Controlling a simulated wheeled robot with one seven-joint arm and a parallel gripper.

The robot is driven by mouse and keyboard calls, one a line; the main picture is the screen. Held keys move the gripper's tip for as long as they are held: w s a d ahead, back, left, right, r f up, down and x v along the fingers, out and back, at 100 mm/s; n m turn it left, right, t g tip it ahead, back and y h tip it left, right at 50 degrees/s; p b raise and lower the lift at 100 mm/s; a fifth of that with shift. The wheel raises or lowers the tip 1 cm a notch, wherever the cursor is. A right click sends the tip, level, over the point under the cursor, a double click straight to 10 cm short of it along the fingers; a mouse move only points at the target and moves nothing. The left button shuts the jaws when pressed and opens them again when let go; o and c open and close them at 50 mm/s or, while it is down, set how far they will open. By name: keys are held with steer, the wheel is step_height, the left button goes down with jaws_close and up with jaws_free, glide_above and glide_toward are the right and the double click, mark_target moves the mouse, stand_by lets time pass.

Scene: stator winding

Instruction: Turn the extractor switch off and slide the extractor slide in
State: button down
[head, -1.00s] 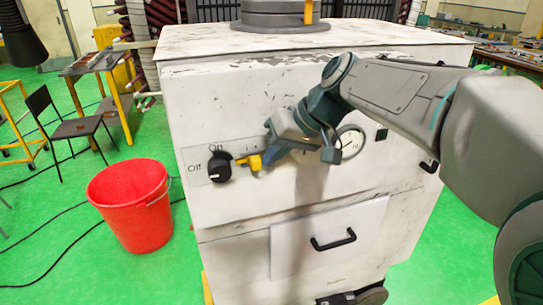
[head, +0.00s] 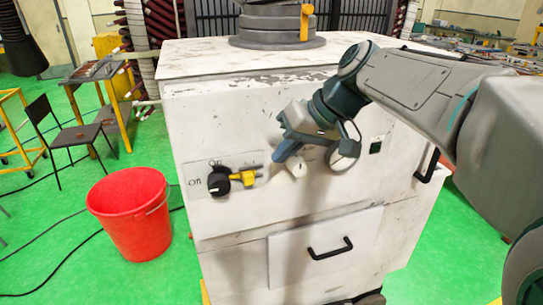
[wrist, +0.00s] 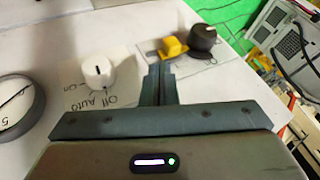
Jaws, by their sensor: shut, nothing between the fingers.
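A black knob (head: 218,181) with On and Off labels is on the white cabinet's front, at the left. A yellow piece (head: 243,177) sits just right of it. In the wrist view the black knob (wrist: 203,38) and yellow piece (wrist: 173,48) are beyond my fingertips. A white knob (wrist: 97,69) with Off, Auto and On labels is left of the fingers there; in the head view the white knob (head: 297,169) is below my gripper. My gripper (head: 279,157) is shut and empty, in front of the panel, right of the yellow piece. Which control is the extractor's is unclear.
A round gauge (wrist: 18,108) is left of my gripper in the wrist view. The cabinet (head: 215,110) has a drawer handle (head: 330,248) low down and another handle at its right. A red bucket (head: 130,205) stands on the floor at the left.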

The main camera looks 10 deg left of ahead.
steer(key=p+v, duration=0.1)
steer(key=v, duration=0.2)
steer(key=s+d+f+m+t+h, duration=0.1)
steer(key=s+d+f+m+h, duration=0.2)
steer(key=s+d+f, duration=0.4)
steer(key=s+d+f+m+t+h, duration=0.1)
steer(key=s+d+f+m+h, duration=0.2)
steer(key=s+d+f, duration=0.5)
steer(key=d+f+h, duration=0.1)
steer(key=d+f, duration=0.1)
steer(key=d, duration=0.2)
steer(key=shift+f+m, duration=0.35)
steer(key=shift+m, duration=0.05)
steer(key=shift+d, duration=0.1)
